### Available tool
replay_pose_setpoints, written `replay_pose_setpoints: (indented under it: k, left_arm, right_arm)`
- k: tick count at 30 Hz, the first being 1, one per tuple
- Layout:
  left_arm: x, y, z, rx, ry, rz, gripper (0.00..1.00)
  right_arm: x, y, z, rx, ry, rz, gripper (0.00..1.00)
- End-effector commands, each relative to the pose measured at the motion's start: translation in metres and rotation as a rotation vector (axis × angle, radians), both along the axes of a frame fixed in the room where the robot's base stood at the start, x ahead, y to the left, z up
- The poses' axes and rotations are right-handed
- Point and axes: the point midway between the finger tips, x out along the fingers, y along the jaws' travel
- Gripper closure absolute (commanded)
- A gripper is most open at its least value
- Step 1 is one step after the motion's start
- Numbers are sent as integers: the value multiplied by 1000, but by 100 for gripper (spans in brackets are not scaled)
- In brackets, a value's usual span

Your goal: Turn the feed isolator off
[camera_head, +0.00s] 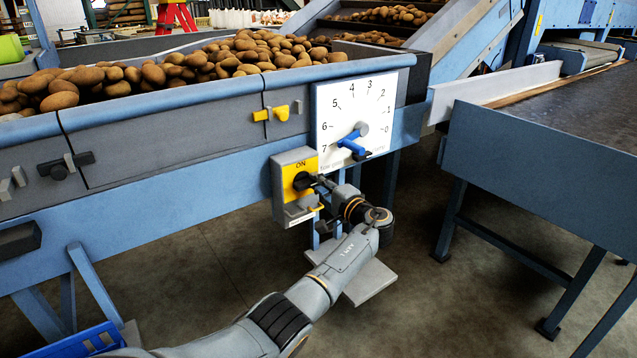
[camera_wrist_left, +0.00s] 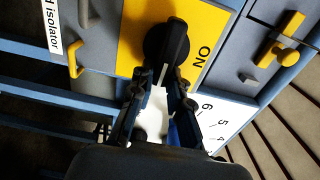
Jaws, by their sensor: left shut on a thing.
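The feed isolator is a grey box (camera_head: 283,180) with a yellow plate (camera_head: 296,169) marked ON at the top. It hangs on the blue frame below the potato hopper. Its black rotary knob (camera_head: 303,181) sits on the yellow plate; the knob also shows in the left wrist view (camera_wrist_left: 165,42). My left gripper (camera_head: 318,183) reaches the knob from the right. In the left wrist view its two fingers (camera_wrist_left: 162,80) are shut on the knob's handle. The fingers partly hide the plate, and I cannot tell the knob's exact angle. My right gripper is not in view.
A white dial (camera_head: 345,95) with a blue pointer (camera_head: 352,145) near 7 is just above right of the isolator. A yellow latch (camera_head: 278,113) is above it. A yellow hook (camera_wrist_left: 76,58) is on the box. A blue table (camera_head: 540,170) stands right.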

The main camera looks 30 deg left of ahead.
Motion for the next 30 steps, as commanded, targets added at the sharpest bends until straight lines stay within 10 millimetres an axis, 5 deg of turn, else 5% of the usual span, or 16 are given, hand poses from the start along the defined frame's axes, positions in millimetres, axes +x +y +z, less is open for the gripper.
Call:
replay_pose_setpoints:
  k: [9,10,13,23,30]
  left_arm:
    - [0,-1,-2,0,6,-1,100]
    - [0,-1,-2,0,6,-1,79]
    - [0,-1,-2,0,5,-1,60]
    - [-1,-2,-1,0,2,-1,60]
    - [-13,-34,-2,-2,3,-5,60]
  right_arm:
    - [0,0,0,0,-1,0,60]
    - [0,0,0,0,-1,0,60]
    - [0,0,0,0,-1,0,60]
    - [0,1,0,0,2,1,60]
    - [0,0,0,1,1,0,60]
